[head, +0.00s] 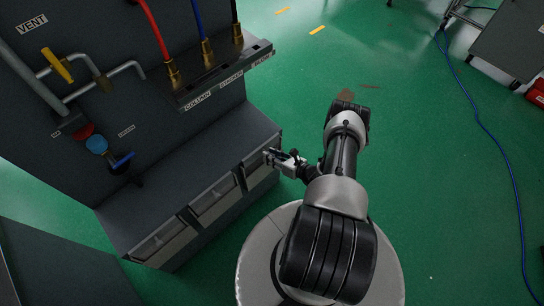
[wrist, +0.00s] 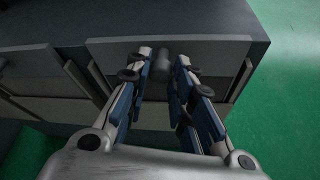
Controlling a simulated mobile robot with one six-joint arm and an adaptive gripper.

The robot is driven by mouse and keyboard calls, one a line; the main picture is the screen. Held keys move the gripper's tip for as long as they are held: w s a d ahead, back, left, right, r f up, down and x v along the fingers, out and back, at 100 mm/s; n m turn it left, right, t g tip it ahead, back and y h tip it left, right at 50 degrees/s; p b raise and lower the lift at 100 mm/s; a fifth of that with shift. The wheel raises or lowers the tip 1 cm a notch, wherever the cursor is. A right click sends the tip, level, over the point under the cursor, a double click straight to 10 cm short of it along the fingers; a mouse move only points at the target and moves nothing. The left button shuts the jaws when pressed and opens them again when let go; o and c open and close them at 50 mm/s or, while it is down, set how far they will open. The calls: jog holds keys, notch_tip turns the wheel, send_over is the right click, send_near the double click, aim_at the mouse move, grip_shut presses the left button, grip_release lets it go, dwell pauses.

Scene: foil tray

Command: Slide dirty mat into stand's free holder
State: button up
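No mat and no stand with holders can be made out in either view. My gripper (head: 270,157) is at the right end of a grey cabinet's row of drawers. In the wrist view my gripper (wrist: 167,62) points at a drawer front (wrist: 222,52), with its two fingers apart. A short dark cylinder, like a knob (wrist: 162,62), shows between the fingers. I cannot tell whether either finger touches it. Nothing is seen held.
The grey cabinet (head: 180,195) carries a panel with valves (head: 96,144), pipes and coloured hoses. A blue cable (head: 482,125) runs along the right. Open floor (head: 440,190) lies between my arm and the cable.

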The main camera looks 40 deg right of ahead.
jog(key=o, duration=0.4)
jog(key=shift+o, duration=0.2)
jog(key=v, duration=1.2)
